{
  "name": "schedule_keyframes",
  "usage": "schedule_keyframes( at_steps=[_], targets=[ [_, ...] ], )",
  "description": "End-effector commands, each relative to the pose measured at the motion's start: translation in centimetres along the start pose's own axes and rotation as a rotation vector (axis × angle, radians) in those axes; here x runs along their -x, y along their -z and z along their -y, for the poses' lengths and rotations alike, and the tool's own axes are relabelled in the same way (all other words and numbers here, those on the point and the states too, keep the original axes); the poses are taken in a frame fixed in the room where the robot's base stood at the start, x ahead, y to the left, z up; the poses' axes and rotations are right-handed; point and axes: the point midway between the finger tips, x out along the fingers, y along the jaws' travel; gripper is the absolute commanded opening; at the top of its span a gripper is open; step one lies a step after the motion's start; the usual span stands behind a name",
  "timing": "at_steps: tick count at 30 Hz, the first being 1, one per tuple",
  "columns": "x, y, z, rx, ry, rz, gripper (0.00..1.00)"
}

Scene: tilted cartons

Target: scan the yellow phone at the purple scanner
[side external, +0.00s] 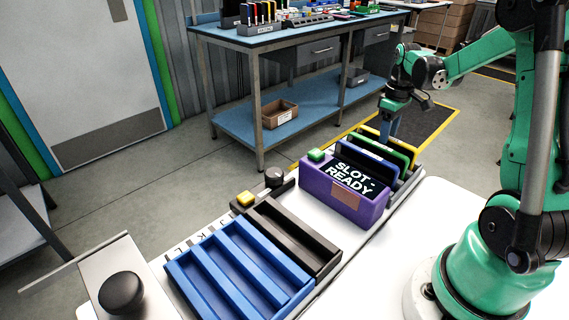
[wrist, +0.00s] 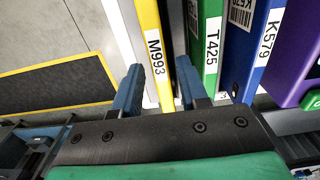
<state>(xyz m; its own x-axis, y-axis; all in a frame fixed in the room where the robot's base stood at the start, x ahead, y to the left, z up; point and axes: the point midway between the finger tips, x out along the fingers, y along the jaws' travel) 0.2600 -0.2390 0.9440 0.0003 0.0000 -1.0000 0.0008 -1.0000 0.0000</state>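The yellow phone (wrist: 154,45), labelled M993, stands on edge as the outermost of a row in the wrist view; in the side view its top edge (side external: 410,149) shows behind the green one. My gripper (wrist: 158,78) is open, with its blue fingers on either side of the yellow phone and a visible gap at each side. In the side view my gripper (side external: 391,125) is over the far end of the row, pointing down. The purple scanner (side external: 345,201) stands at the near end of the row, its display reading SLOT-READY; its edge also shows in the wrist view (wrist: 292,62).
A green phone (wrist: 209,45) labelled T425 and a blue one (wrist: 246,50) labelled K579 stand close beside the yellow one. A blue slotted tray (side external: 232,265) and a black tray (side external: 292,238) lie nearer the camera. A blue workbench (side external: 290,38) stands behind.

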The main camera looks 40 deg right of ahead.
Motion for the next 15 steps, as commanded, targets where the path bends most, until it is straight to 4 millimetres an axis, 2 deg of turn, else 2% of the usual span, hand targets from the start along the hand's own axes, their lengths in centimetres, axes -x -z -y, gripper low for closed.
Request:
schedule_keyframes(
  at_steps=[6,15],
  targets=[
    [-1.4,0.0,0.0,0.0,0.0,0.0,0.38],
    [-1.5,0.0,0.0,0.0,0.0,0.0,0.38]
  ],
)
